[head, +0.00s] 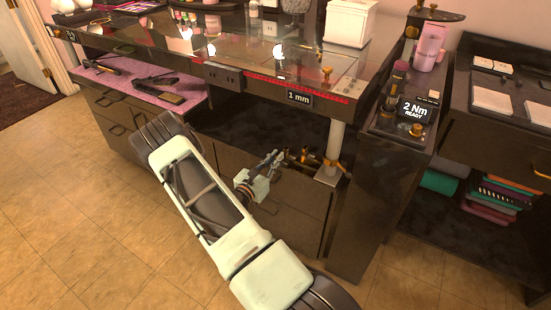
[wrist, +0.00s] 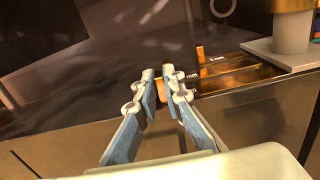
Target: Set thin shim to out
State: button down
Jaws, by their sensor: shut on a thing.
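My gripper (wrist: 158,72) is at the lower shelf's front edge, left of the brass parts. In the head view my gripper (head: 272,160) is under the table, left of the post. Brass pieces (wrist: 235,76) lie just right of the fingertips, with a small upright brass tab (wrist: 201,55) among them. White "mm" labels show close to the right finger, partly covered. The brass pieces (head: 308,158) also show in the head view.
A pale post (head: 335,145) on a square foot stands right of the brass pieces. The glass-topped table (head: 240,65) with a "1 mm" display (head: 298,98) is above my gripper. A dark cabinet with a "2 Nm READY" display (head: 415,110) stands at the right.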

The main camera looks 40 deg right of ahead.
aim_at(263, 159)
jog(key=w, duration=0.1)
jog(key=w+a+b, duration=0.1)
jog(key=w, duration=0.2)
jog(key=shift+a+f+b, duration=0.1)
jog(key=shift+a+b, duration=0.2)
jog(key=shift+a, duration=0.05)
jog(key=shift+w+a, duration=0.15)
jog(key=shift+w, duration=0.2)
jog(key=c, duration=2.1)
grip_release()
jog(key=shift+w, duration=0.1)
jog(key=shift+o, duration=0.3)
jog(key=v, duration=1.2)
